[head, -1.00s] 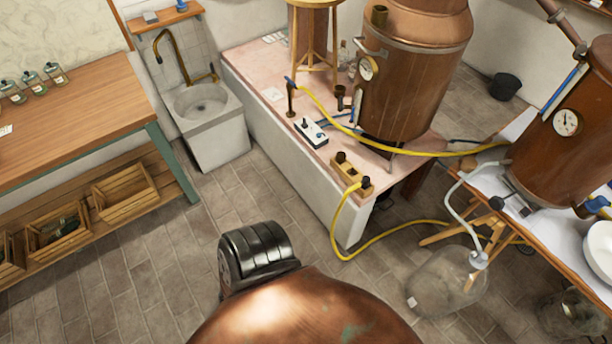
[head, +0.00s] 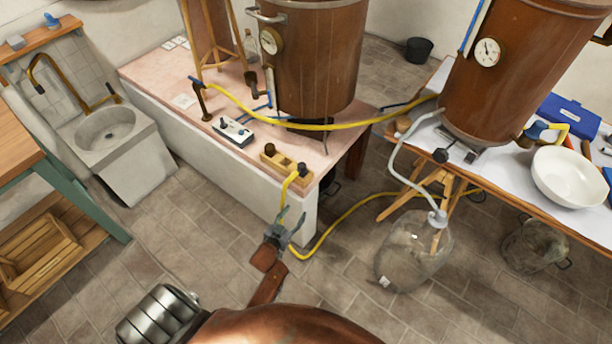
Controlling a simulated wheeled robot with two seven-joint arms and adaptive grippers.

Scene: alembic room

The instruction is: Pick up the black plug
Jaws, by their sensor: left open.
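A yellow-tan block (head: 284,163) lies at the front corner of the pink-topped bench. A black plug (head: 303,170) sits at its right end, beside the top of a yellow cord (head: 287,188) that hangs over the bench edge. A second small black piece (head: 270,148) is at the block's left end; I cannot tell what it is. My left gripper (head: 292,214) is open and empty, in front of the bench's front wall. In the picture it is just below the block and plug, apart from them, and overlaps the hanging cord. My right gripper is not in view.
A white control box (head: 233,132) and a copper still (head: 310,70) stand on the bench (head: 150,75). A yellow hose (head: 340,126) crosses to the right table. A glass carboy (head: 410,255) stands on the floor at right. A stone sink (head: 107,135) is at left.

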